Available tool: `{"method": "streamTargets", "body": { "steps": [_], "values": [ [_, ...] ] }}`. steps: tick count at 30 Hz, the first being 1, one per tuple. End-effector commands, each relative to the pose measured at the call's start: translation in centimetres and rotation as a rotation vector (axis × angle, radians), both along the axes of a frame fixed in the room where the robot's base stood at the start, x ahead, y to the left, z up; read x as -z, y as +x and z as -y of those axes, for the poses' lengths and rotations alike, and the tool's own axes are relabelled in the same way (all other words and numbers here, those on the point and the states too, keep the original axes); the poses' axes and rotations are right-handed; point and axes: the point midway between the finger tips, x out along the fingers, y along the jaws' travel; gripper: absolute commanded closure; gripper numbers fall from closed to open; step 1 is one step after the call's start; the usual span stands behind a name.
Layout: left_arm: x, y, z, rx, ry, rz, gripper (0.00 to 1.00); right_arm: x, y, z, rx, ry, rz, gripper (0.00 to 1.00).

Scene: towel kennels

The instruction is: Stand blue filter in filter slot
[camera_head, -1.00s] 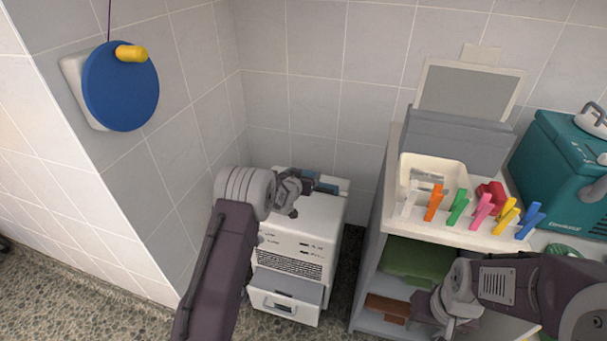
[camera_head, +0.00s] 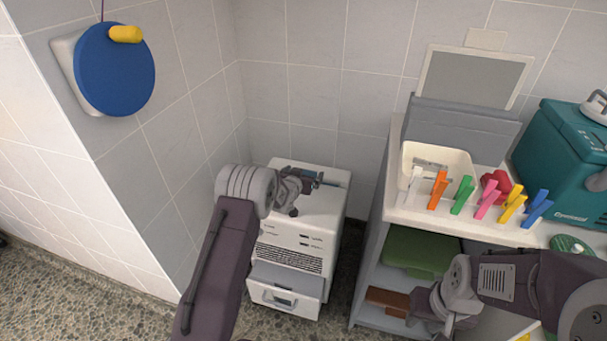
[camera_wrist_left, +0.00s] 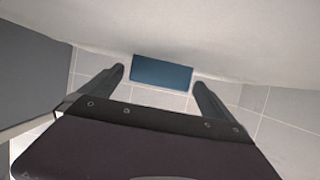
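The blue filter (camera_wrist_left: 162,72) shows in the left wrist view as a flat blue rectangle against the edge of a pale surface, between the two fingers. A gap shows on each side of it. My left gripper (camera_head: 305,183) is open around it, above the top of the white floor unit (camera_head: 330,208). In the head view only a small blue piece shows beside the fingers. A dark slot (camera_head: 336,183) shows in the unit's top; how deep the filter sits in it cannot be told. My right gripper (camera_head: 447,327) hangs before the shelf; its fingers are unclear.
The unit's front drawer (camera_head: 286,280) is partly out. A shelf counter (camera_head: 400,205) on the right holds a cream bin (camera_head: 436,155), several coloured clips and a teal case (camera_head: 560,160). A blue disc (camera_head: 113,75) is on the left wall.

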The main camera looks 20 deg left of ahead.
Motion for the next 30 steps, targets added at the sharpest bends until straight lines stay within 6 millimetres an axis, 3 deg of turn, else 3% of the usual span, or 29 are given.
{"method": "streamTargets", "body": {
  "steps": [8, 19, 30],
  "values": [
    [-0.8, -1.3, 0.0, 0.0, 0.0, -0.003, 0.0, -1.0, 0.0, 0.0, 0.0, 0.0, 0.0, 0.64],
    [-3.4, -7.5, -0.3, -0.001, 0.0, -0.002, 0.0, -3.8, 0.0, 0.0, 0.0, 0.0, 0.0, 0.64],
    [-3.4, -8.4, -0.3, 0.0, 0.0, 0.0, 0.0, -3.9, 0.0, 0.0, 0.0, 0.0, 0.0, 0.64]
  ]
}}
